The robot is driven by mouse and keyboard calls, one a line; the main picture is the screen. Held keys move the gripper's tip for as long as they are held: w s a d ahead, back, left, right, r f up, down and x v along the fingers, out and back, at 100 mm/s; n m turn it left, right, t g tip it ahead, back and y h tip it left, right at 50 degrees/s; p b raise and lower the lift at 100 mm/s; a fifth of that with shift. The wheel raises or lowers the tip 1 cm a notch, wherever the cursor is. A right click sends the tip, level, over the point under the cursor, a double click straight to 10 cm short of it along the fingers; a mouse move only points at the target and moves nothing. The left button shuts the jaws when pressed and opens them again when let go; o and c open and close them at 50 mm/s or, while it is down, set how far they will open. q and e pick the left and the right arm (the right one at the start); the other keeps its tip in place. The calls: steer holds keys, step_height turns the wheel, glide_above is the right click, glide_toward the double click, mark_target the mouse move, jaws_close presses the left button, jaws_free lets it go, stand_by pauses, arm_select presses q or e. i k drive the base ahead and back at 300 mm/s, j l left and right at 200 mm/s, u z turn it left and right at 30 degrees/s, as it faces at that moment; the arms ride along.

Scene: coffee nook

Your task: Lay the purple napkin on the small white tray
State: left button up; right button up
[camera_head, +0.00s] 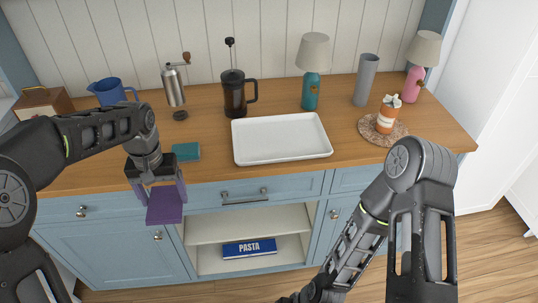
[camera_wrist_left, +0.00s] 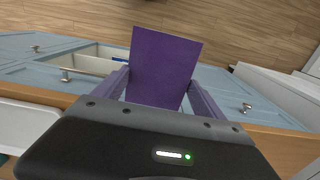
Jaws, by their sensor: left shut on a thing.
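The purple napkin (camera_head: 165,208) hangs from my left gripper (camera_head: 162,195), flat and square, in front of the cabinet and beyond the counter's front edge. In the left wrist view the napkin (camera_wrist_left: 165,62) is between the two fingers of my left gripper (camera_wrist_left: 160,93), which is shut on it. The white tray (camera_head: 281,139) lies empty on the counter, to the right of the gripper. Part of the tray (camera_wrist_left: 24,130) shows at the left edge of the wrist view. My right arm is at the lower right; its gripper is not visible.
On the wooden counter (camera_head: 205,185), a teal cloth or block (camera_head: 186,151) lies between my left gripper and the tray. A French press (camera_head: 234,96) and a teal lamp (camera_head: 311,92) stand behind the tray.

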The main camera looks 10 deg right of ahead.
mark_target(280, 139)
steer(key=k, duration=0.4)
steer(key=z, duration=2.4)
steer(key=k+j, duration=0.1)
steer(key=j, duration=0.35)
steer(key=k+j, duration=0.15)
steer(key=j, duration=0.35)
steer(key=k+j, duration=0.1)
steer(key=j, duration=0.35)
steer(key=k+j, duration=0.15)
steer(key=j, duration=0.3)
steer(key=i+j, duration=0.4)
steer(key=j, duration=0.1)
